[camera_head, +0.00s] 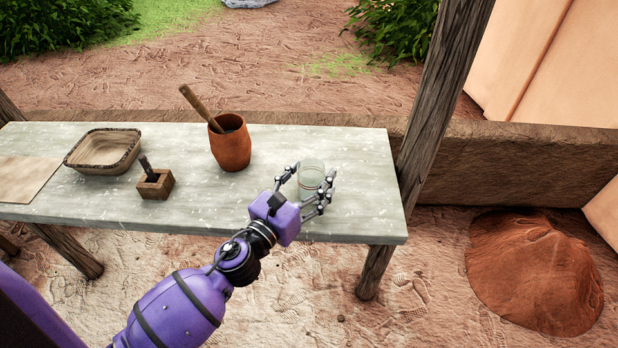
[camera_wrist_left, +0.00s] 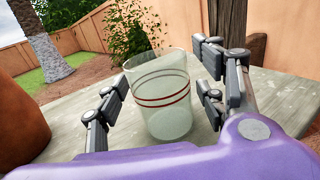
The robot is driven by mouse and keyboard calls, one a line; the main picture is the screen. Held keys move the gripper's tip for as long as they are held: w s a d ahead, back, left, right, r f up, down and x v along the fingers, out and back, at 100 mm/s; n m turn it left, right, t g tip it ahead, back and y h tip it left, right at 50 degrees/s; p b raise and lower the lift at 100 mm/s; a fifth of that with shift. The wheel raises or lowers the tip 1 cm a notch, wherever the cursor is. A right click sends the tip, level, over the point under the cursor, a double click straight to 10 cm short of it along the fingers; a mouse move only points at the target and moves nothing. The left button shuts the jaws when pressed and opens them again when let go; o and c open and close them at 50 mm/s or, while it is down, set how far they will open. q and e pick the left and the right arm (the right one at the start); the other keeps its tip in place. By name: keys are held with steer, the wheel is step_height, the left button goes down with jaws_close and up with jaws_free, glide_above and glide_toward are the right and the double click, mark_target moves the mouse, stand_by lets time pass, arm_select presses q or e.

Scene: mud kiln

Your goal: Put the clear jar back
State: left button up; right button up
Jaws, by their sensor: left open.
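The clear jar (camera_head: 311,176) is a glass with thin red and dark bands, standing on the right part of the table. It also shows in the left wrist view (camera_wrist_left: 163,100), where it looks upright, between the two finger sides. My left gripper (camera_head: 305,187) is open around the jar, with fingers on both sides of it. In the left wrist view the left fingers and the right fingers appear apart from the glass, though contact low down is hard to tell. My right gripper is not in view.
The pale table (camera_head: 365,165) also holds a clay pot (camera_head: 231,150) with a wooden handle in it, left of the jar. Further left are a small wooden block holder (camera_head: 155,186), a woven basket (camera_head: 100,152) and a flat mat (camera_head: 22,178). A wooden post (camera_head: 438,100) rises at the right edge.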

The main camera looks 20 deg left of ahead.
mark_target(306, 194)
arm_select(q)
steer(key=f, duration=0.1)
steer(key=s+f, duration=0.1)
steer(key=shift+f+g, duration=0.3)
steer(key=shift+f, duration=0.1)
steer(key=r+v, duration=0.2)
steer(key=v, duration=0.9)
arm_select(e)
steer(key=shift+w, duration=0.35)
